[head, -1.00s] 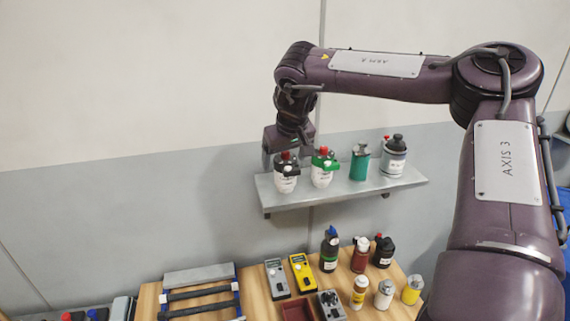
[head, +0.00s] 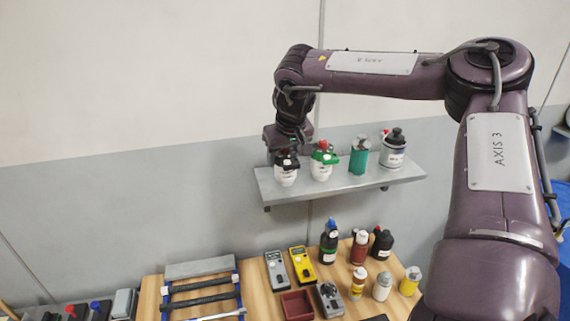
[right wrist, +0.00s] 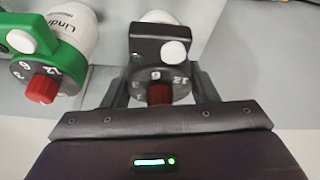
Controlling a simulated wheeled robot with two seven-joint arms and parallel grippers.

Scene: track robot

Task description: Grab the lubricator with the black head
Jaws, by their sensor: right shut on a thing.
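The lubricator with the black head (head: 285,170) has a white body and stands at the left end of the wall shelf (head: 340,187). In the right wrist view its black head (right wrist: 158,45), with a red knob and a dial, sits between the fingers. My right gripper (head: 283,152) comes from above and behind and is shut on this head. It also shows in the right wrist view (right wrist: 157,85). A similar lubricator with a green head (head: 323,160) stands just to its right; it shows at the upper left of the right wrist view (right wrist: 45,50). My left gripper is not seen.
A green can (head: 359,157) and a grey-white bottle with a black cap (head: 394,150) stand farther right on the shelf. Below, a wooden table holds several bottles, a yellow meter (head: 302,265), a grey meter (head: 277,273) and a red tray (head: 297,306).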

